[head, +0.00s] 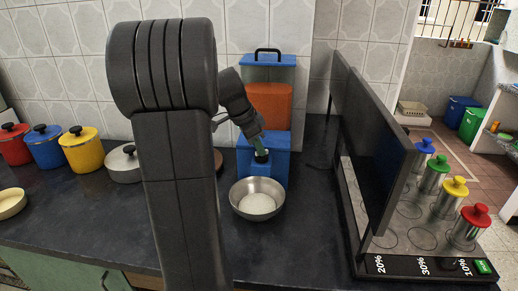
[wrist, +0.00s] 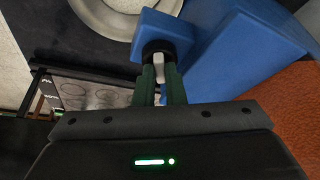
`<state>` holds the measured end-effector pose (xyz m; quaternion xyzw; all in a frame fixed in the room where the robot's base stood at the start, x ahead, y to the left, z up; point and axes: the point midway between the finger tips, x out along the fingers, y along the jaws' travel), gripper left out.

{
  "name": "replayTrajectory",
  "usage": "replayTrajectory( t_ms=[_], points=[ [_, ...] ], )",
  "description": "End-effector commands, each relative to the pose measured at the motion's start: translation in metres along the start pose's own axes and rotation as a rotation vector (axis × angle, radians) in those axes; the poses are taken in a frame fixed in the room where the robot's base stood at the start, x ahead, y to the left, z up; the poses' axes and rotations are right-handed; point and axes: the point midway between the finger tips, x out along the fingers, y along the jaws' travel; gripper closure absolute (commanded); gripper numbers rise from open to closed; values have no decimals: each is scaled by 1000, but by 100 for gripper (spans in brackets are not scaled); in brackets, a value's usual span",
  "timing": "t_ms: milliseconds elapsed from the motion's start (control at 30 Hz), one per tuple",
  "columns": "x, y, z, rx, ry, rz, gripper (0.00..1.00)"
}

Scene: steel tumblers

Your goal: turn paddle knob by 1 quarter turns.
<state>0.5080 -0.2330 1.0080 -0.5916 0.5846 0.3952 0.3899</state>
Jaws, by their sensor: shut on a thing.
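The paddle knob is a small light-grey paddle (wrist: 157,62) on a dark round base, on the front of a blue dispenser (wrist: 240,50). My gripper (wrist: 159,72) has its two green fingers shut on the paddle, one on each side. In the head view my gripper (head: 259,153) reaches the front of the blue dispenser (head: 270,168) from the upper left; the paddle is mostly hidden there by the fingers. A steel bowl (head: 257,199) with white contents stands below the spout; part of it shows in the wrist view (wrist: 105,20).
An orange section (head: 270,104) forms the dispenser's upper part. Red, blue and yellow canisters (head: 83,150) stand left on the dark counter. A dark upright panel (head: 372,140) and a rack of tumblers with coloured lids (head: 433,172) stand right.

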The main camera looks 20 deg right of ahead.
Motion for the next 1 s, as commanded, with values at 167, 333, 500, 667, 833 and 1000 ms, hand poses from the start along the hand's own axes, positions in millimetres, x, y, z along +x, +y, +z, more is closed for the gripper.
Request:
replayTrajectory(
  t_ms=[167, 333, 500, 667, 833, 1000],
  points=[
    [-1, -3, -1, 144, 0, 59, 100],
    [-1, -4, -1, 260, 0, 106, 100],
    [-1, -5, -1, 346, -1, 142, 100],
    [-1, -5, -1, 396, -2, 162, 100],
    [0, -5, -1, 423, -1, 173, 100],
    [0, -5, -1, 429, -1, 175, 100]
  ],
)
